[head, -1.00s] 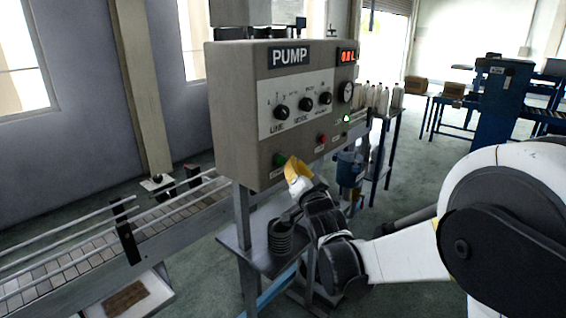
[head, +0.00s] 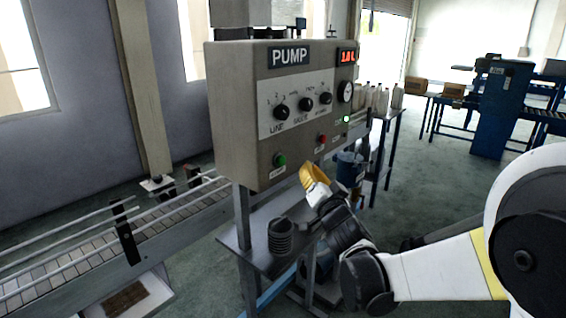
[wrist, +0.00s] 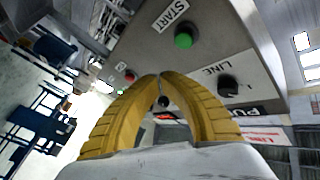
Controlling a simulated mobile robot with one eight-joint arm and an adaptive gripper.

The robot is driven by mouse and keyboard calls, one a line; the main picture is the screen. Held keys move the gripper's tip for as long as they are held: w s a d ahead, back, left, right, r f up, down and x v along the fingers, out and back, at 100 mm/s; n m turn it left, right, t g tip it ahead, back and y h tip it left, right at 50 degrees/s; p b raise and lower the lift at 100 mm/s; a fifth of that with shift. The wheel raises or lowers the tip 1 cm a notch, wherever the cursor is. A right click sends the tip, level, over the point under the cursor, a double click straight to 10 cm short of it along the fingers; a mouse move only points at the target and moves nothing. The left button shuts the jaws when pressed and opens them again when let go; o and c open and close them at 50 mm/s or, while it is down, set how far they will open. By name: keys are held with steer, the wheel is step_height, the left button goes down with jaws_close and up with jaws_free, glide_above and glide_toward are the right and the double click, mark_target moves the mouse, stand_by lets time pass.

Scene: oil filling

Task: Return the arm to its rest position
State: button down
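My gripper (head: 312,176) has yellow fingers and is in front of the lower edge of the grey pump panel (head: 225,120), apart from it. In the wrist view the fingertips (wrist: 160,76) come together with nothing visible between them. The green start button (head: 280,160) is uncovered, up and left of my gripper; it also shows in the wrist view (wrist: 183,41). My white and black arm reaches in from the right.
A conveyor (head: 100,245) runs along the left. A blue container (head: 349,168) stands behind my gripper. Open floor (head: 430,190) lies to the right.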

steer(key=s+d+f+g+h, duration=0.2)
steer(key=s+d+g+h, duration=0.3)
steer(key=s+d, duration=0.65)
steer(key=s+d+f+n+g, duration=0.1)
steer(key=s+f+g, duration=0.1)
steer(key=s, duration=0.5)
steer(key=s+d+f+n+g+b, duration=0.1)
steer(key=s+f+n+g, duration=0.1)
steer(key=s+f, duration=0.3)
steer(key=s+f+n+g, duration=0.1)
steer(key=s+f, duration=0.3)
steer(key=s, duration=0.7)
steer(key=shift+s+d+f+g, duration=0.15)
steer(key=shift+d+g, duration=0.25)
steer(key=shift+g, duration=0.4)
